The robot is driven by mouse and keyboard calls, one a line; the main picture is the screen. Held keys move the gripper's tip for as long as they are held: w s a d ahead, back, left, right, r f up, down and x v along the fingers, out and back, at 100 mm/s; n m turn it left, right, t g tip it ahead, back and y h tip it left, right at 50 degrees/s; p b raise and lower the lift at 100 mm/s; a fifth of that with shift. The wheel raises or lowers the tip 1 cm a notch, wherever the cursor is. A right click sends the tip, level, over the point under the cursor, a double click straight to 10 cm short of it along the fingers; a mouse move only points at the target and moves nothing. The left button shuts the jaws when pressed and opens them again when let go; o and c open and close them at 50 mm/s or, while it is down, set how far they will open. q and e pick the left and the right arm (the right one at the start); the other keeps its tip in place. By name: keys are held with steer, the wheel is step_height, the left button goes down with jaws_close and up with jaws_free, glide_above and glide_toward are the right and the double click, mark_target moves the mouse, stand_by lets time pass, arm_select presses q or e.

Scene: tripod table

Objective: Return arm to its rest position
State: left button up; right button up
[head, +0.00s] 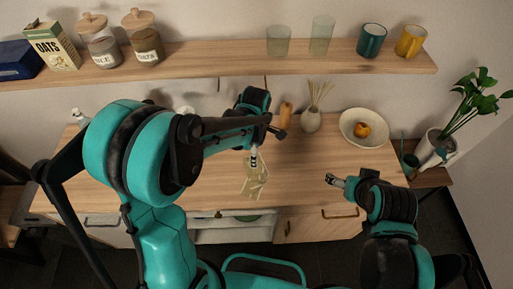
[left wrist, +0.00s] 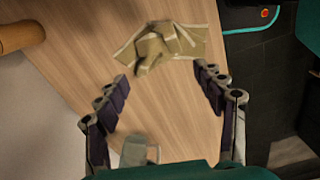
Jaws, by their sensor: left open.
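My left arm reaches over the wooden table (head: 310,190) from the left. Its gripper (head: 254,160) points down above a crumpled olive-and-cream striped cloth (head: 254,186). In the left wrist view the left gripper (left wrist: 166,85) has its fingers wide apart with nothing between the tips. The cloth (left wrist: 165,45) lies on the table beyond the fingertips, apart from them. My right gripper (head: 332,180) is over the right front part of the table, with no object seen in it. Its finger gap is too small to judge.
A wooden mill (head: 286,114), a reed diffuser (head: 311,120) and a bowl (head: 350,137) with an orange fruit (head: 361,129) stand at the table's back. A shelf (head: 200,60) with jars and cups hangs above. A plant (head: 465,115) is at the right. The table between the grippers is clear.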

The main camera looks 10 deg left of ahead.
arm_select(q)
steer(key=s+a+r+m+t+b, duration=0.1)
steer(key=s+a+m+t+b, duration=0.2)
steer(key=m, duration=0.6)
steer(key=s+a+r+m+t+b, duration=0.2)
steer(key=s+a+m+t+b, duration=0.2)
steer(key=s+m, duration=0.5)
steer(key=shift+a+m+b, duration=0.3)
steer(key=shift+a+b, duration=0.2)
steer(key=shift+b, duration=0.85)
steer(key=shift+s, duration=0.1)
